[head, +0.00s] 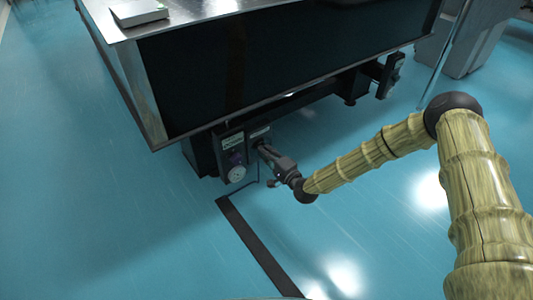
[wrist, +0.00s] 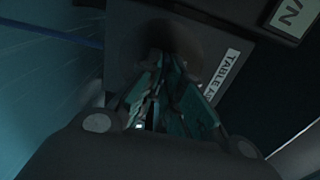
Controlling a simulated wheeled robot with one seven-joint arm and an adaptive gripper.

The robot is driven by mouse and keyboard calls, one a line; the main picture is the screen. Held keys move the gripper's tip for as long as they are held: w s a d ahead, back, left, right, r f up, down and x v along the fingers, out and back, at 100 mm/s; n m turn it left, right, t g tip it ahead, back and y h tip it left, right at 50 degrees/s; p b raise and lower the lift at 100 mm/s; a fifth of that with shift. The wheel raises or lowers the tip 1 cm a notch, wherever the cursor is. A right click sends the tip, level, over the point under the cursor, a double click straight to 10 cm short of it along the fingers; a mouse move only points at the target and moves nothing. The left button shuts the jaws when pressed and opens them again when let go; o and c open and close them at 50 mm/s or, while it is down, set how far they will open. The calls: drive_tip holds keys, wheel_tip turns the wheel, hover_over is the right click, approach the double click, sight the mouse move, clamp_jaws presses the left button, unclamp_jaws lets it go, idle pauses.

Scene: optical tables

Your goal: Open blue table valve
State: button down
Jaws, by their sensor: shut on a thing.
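The table valve (wrist: 188,32) shows in the wrist view as a dark, dim round shape on a grey panel, beside a white label reading "TABLE A…". My gripper (wrist: 170,62) reaches up to it with its fingers closed in on it, and they hide most of it. In the head view my gripper (head: 264,150) is at the control panel (head: 231,142) under the table's near corner. The valve itself is hidden behind my fingers there, and its blue colour cannot be made out.
The optical table (head: 190,20) overhangs the panel, with a grey box (head: 138,12) on top. A black floor strip (head: 255,245) runs toward me. Blue floor (head: 100,200) is clear at left.

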drive_tip(key=c, duration=1.6)
unclamp_jaws()
drive_tip(key=shift+s, duration=0.1)
drive_tip(key=v, duration=1.2)
drive_tip(key=shift+f, duration=0.1)
